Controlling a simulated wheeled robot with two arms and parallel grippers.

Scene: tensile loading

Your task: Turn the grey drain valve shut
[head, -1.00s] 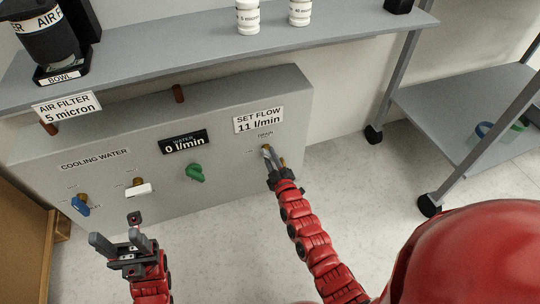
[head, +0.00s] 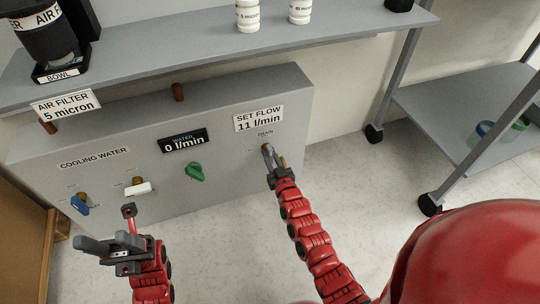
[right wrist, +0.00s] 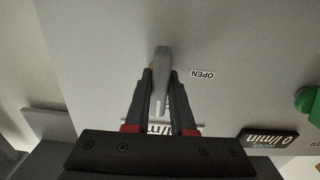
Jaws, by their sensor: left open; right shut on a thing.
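The grey drain valve handle (right wrist: 161,75) stands between the fingers of my right gripper (right wrist: 160,88) in the right wrist view. The fingers are shut on it. The handle runs nearly along the picture's height, with an upside-down OPEN label to its right. In the head view my right gripper (head: 270,158) is at the valve under the DRAIN label (head: 265,133), and its fingers partly hide the handle. My left gripper (head: 103,244) is open and empty, in front of the panel at the lower left, apart from the valves.
The panel (head: 225,190) also carries a blue valve (head: 80,205), a white valve (head: 138,188) and a green knob (head: 195,172). The display (head: 184,141) reads 0 l/min; a sign (head: 258,119) reads SET FLOW 11 l/min. A shelf (head: 180,52) overhangs the panel. A cart (head: 440,105) stands right.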

